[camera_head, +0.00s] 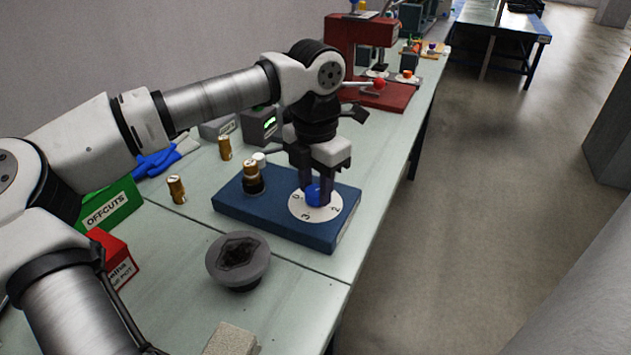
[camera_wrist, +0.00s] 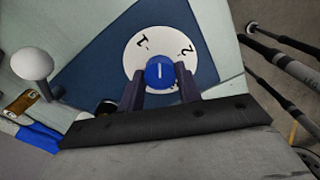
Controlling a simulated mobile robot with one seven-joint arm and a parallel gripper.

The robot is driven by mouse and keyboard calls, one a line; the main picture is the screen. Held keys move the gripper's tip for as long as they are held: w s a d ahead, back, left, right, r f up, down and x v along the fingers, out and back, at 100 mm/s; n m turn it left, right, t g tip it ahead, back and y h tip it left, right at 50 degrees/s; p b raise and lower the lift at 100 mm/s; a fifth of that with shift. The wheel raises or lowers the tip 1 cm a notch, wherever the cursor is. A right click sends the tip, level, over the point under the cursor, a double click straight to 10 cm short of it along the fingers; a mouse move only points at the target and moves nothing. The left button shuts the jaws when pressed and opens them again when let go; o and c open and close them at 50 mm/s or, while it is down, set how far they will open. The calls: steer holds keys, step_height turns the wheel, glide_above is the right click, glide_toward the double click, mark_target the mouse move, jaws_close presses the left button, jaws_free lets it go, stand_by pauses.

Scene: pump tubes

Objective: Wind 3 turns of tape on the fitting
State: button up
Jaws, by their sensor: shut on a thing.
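A blue base (camera_head: 235,207) lies on the bench and carries a white numbered dial (camera_head: 318,211) with a blue knob (camera_head: 314,195) at its middle. My gripper (camera_head: 316,193) points down, with its two fingers shut on the knob. In the wrist view the knob (camera_wrist: 160,71) sits between the fingertips, its white line running up the picture between the 1 and the 2 on the dial (camera_wrist: 135,50). A brass fitting (camera_head: 250,170) stands upright in a black holder on the base's left part. A small white piece (camera_head: 260,159) is just behind it. I cannot make out tape on the fitting.
Two more brass fittings (camera_head: 177,190) (camera_head: 225,147) stand left of the base. A grey round bin (camera_head: 238,261) stands in front. A green offcuts box (camera_head: 108,205) and a red box (camera_head: 117,257) are at the left. A red press (camera_head: 350,35) stands behind. The bench's right edge is close to the base.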

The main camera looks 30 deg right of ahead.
steer(key=m, duration=0.3)
steer(key=shift+m+p, duration=0.3)
steer(key=shift+p, duration=0.1)
steer(key=shift+m, duration=0.8)
steer(key=shift+m+p, duration=0.3)
steer(key=shift+m, duration=0.6)
steer(key=m, duration=0.3)
steer(key=o, duration=0.8)
steer(key=shift+o, duration=0.2)
